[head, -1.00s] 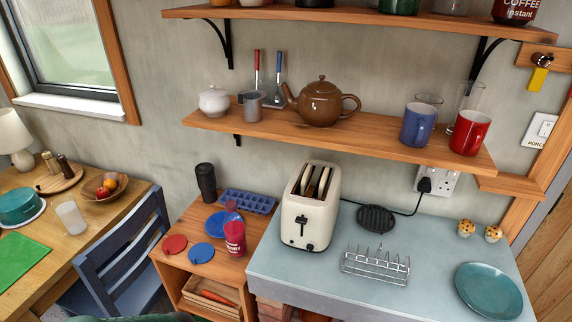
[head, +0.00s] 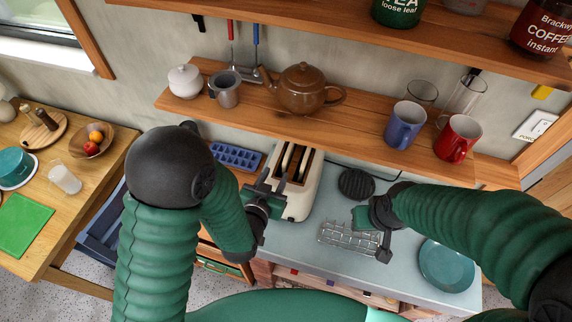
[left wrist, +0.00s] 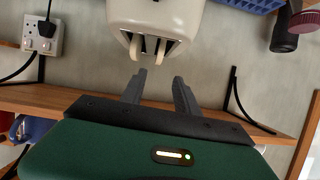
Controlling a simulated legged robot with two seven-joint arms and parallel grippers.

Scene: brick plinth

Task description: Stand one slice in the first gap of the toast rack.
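In the left wrist view the toaster (left wrist: 155,15) is inverted, with two slice edges (left wrist: 160,48) showing. There the fingers of my left gripper (left wrist: 158,88) are apart, with nothing between them. The wire toast rack (head: 340,238) stands right of the toaster. My right gripper (head: 372,228) is over the rack's right part and partly hides it; its finger opening is unclear.
A teal plate (head: 447,266) lies right of the rack, and a dark round trivet (head: 356,184) lies behind it. The wooden shelf (head: 290,125) with teapot (head: 303,90) and mugs overhangs the counter's back. A blue ice tray (head: 236,157) is left of the toaster.

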